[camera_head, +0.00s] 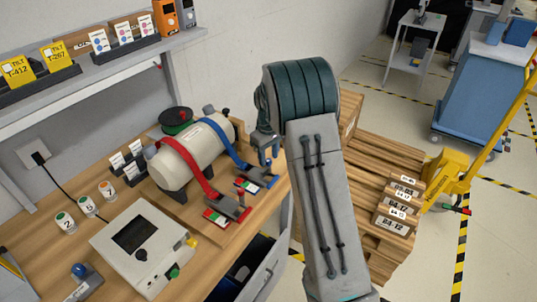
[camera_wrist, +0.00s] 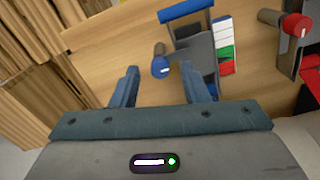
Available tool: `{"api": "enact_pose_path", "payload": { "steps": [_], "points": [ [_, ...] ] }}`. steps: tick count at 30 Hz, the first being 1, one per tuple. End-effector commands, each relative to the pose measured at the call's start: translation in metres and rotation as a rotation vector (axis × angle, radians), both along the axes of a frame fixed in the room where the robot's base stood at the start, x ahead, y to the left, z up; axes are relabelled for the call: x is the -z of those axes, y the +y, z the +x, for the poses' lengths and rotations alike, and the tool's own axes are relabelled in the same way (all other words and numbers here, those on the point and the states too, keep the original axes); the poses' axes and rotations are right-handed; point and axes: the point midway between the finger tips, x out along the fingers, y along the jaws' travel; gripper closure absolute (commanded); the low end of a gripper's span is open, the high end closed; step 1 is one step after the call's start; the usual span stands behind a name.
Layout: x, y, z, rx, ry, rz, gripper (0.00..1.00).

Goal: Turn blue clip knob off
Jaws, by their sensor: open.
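The blue clip knob (camera_wrist: 160,67) is a small round blue knob with a white mark, on a grey stem beside a dark clip body (camera_wrist: 196,58). A strip of red, green and white patches (camera_wrist: 227,50) runs along the clip. My gripper (camera_wrist: 161,76) is open, its two fingers on either side of the knob in the wrist view; I cannot tell whether they touch it. In the head view my gripper (camera_head: 265,150) hangs near the end of the blue strap (camera_head: 228,145), beside the blue clip (camera_head: 252,182), and partly hides the knob's area.
A red knob (camera_wrist: 297,25) on another clip stands to the right in the wrist view. The red strap (camera_head: 196,166) and blue strap wrap a beige tank (camera_head: 188,152) on a wooden board. A white control box (camera_head: 140,245) stands in front. Stacked wood (camera_head: 360,170) lies right of the bench.

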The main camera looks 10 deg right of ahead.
Motion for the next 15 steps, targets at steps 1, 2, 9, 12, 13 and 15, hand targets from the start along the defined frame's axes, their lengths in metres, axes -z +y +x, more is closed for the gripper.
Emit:
{"api": "enact_pose_path", "payload": {
  "steps": [1,2,9,12,13,15],
  "points": [
    [0.0026,-0.0001,-0.0003,0.0,0.001,-0.001,0.59],
    [0.0039,0.0,-0.0004,0.0,0.001,-0.001,0.59],
    [0.0064,-0.0002,-0.0003,0.0,0.001,-0.001,0.59],
    [0.0062,-0.0002,-0.0003,0.001,0.001,-0.001,0.7],
    [0.0062,-0.0002,-0.0003,0.001,0.001,-0.001,0.78],
    [0.0061,-0.0002,-0.0003,0.001,0.001,-0.001,0.98]
  ]
}}
